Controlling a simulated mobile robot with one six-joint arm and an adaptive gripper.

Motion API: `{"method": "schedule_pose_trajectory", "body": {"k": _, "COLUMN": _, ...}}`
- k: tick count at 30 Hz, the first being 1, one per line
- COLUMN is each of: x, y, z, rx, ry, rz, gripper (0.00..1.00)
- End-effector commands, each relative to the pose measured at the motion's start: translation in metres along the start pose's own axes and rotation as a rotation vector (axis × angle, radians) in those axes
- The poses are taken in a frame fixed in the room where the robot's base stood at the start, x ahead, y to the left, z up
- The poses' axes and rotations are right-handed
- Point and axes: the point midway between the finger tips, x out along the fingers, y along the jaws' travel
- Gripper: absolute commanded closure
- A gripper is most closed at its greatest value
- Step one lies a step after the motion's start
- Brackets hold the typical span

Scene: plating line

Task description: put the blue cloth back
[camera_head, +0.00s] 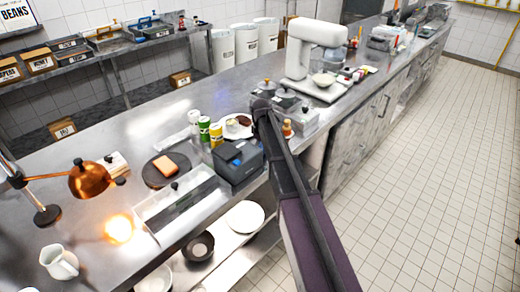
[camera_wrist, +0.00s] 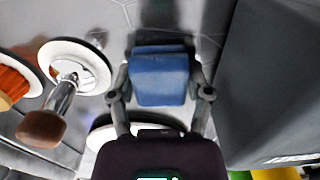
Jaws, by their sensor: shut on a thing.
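The blue cloth (camera_wrist: 162,76) is a folded, block-like piece in the middle of the wrist view. My gripper (camera_wrist: 163,95) is shut on it, with one dark finger at each side. A grey steel surface shows behind the cloth; I cannot tell whether the cloth touches it. In the head view my arm reaches over the counter (camera_head: 150,123), and its own links hide the gripper and the cloth.
Left of the cloth in the wrist view are a white round dish (camera_wrist: 85,60) and a brown-handled metal tool (camera_wrist: 50,115). A dark box (camera_wrist: 270,80) stands close on the right. In the head view, a dark machine (camera_head: 238,160) and a white mixer (camera_head: 315,45) flank my arm.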

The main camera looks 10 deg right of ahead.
Motion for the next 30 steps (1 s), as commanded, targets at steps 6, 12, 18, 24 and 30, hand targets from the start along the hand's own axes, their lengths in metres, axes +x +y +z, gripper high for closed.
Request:
{"method": "schedule_pose_trajectory", "body": {"k": 6, "x": 0.003, "y": 0.0, "z": 0.0, "rx": 0.0, "ry": 0.0, "rz": 0.0, "gripper": 0.15}}
{"method": "schedule_pose_trajectory", "body": {"k": 12, "x": 0.003, "y": 0.0, "z": 0.0, "rx": 0.001, "ry": 0.0, "rz": 0.0, "gripper": 0.01}}
{"method": "schedule_pose_trajectory", "body": {"k": 18, "x": 0.003, "y": 0.001, "z": 0.0, "rx": 0.001, "ry": 0.0, "rz": 0.0, "gripper": 0.01}}
{"method": "schedule_pose_trajectory", "body": {"k": 24, "x": 0.001, "y": 0.001, "z": 0.0, "rx": 0.001, "ry": 0.0, "rz": 0.0, "gripper": 0.01}}
{"method": "schedule_pose_trajectory", "body": {"k": 30, "x": -0.007, "y": 0.001, "z": 0.001, "rx": 0.001, "ry": 0.0, "rz": 0.0, "gripper": 0.01}}
